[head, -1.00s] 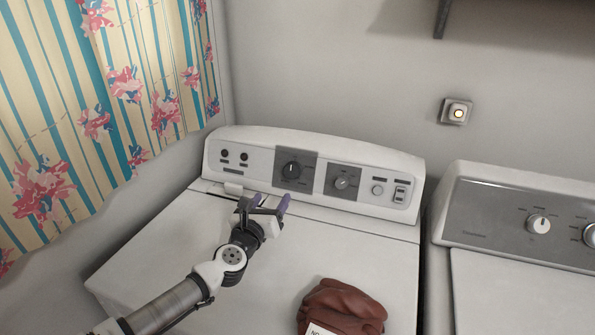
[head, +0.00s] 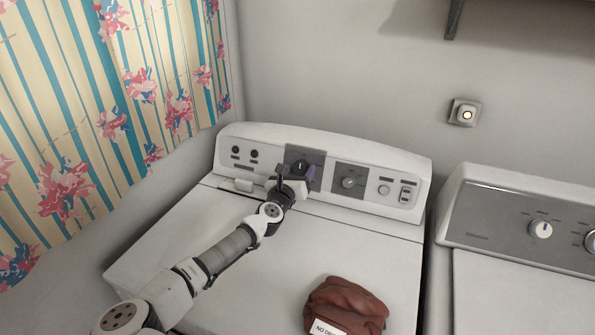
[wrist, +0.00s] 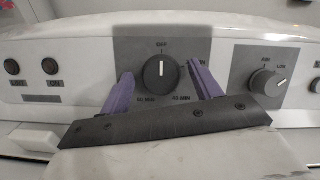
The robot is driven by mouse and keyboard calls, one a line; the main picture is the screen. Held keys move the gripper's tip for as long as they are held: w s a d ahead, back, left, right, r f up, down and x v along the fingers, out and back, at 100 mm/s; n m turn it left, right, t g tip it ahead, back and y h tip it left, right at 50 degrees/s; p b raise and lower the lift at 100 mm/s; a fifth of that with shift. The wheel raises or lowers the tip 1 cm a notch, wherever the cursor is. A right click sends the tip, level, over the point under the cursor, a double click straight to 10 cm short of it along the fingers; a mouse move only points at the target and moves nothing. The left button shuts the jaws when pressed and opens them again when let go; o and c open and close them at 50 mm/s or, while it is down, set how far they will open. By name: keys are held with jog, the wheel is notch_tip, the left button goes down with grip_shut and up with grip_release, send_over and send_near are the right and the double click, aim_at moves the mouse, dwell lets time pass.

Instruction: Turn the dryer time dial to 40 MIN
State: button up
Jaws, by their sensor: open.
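The dryer time dial (wrist: 161,74) is a round black knob on a dark grey plate. In the wrist view its white pointer mark stands upright, toward OFF at the top. MIN labels show below it, partly hidden and too small to read surely. In the head view the dial (head: 302,166) is just beyond my gripper (head: 296,173). In the wrist view my gripper (wrist: 162,88) is open, with one purple finger on each side of the dial. I cannot tell whether the fingers touch it.
A second, grey dial (wrist: 265,83) sits right of the time dial. Two black buttons (wrist: 30,67) are on the panel's left. A reddish-brown bag (head: 345,305) lies on the dryer top (head: 225,225). A second machine (head: 510,225) stands at right.

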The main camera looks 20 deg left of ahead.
jog(key=c, duration=1)
jog(key=shift+o, duration=0.2)
